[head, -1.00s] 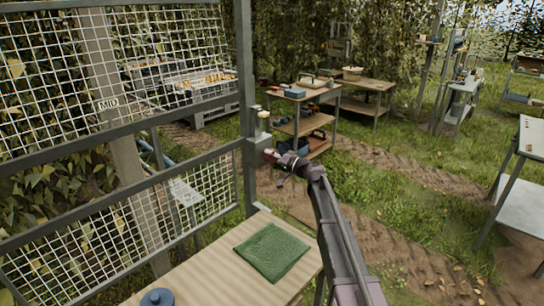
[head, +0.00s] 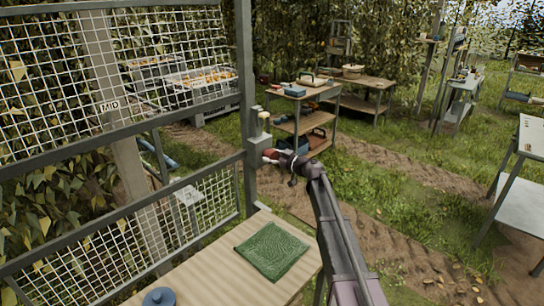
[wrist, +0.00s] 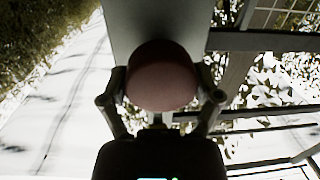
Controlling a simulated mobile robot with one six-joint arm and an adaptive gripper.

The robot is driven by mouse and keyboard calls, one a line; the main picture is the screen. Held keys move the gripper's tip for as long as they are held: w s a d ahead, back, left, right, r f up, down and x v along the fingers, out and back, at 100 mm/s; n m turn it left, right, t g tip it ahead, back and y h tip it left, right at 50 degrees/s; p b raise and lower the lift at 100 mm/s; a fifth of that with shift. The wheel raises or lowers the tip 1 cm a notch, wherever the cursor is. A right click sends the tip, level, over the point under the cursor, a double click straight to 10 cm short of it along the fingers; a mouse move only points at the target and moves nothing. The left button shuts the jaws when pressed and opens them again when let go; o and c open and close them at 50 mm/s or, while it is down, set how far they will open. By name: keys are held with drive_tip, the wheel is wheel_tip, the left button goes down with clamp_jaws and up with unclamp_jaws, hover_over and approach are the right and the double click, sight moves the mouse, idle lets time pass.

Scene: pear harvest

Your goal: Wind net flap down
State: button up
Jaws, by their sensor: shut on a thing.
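My gripper (wrist: 162,100) is shut on a round reddish knob (wrist: 162,75), with a finger on either side of it in the wrist view. In the head view the knob (head: 269,154) is small, beside the grey corner post of the net frame. The net flap (head: 185,215) is a white mesh panel in a grey frame, below a fixed upper mesh panel (head: 60,85). An open gap lies between the two. A post marked MID (head: 109,106) stands behind the mesh. The flap's lower edge is partly hidden by the bench.
A wooden bench (head: 215,262) with a green cloth (head: 272,251) and a blue round lid (head: 158,298) is in front. A shelf cart (head: 305,120) stands behind my arm.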

drive_tip(key=n, duration=0.4)
drive_tip(key=shift+s, duration=0.2)
drive_tip(key=n, duration=0.3)
drive_tip(key=shift+f+n+t+h, duration=0.1)
drive_tip(key=shift+n+t+h, duration=0.2)
drive_tip(key=o, duration=0.9)
drive_tip(key=shift+w, duration=0.1)
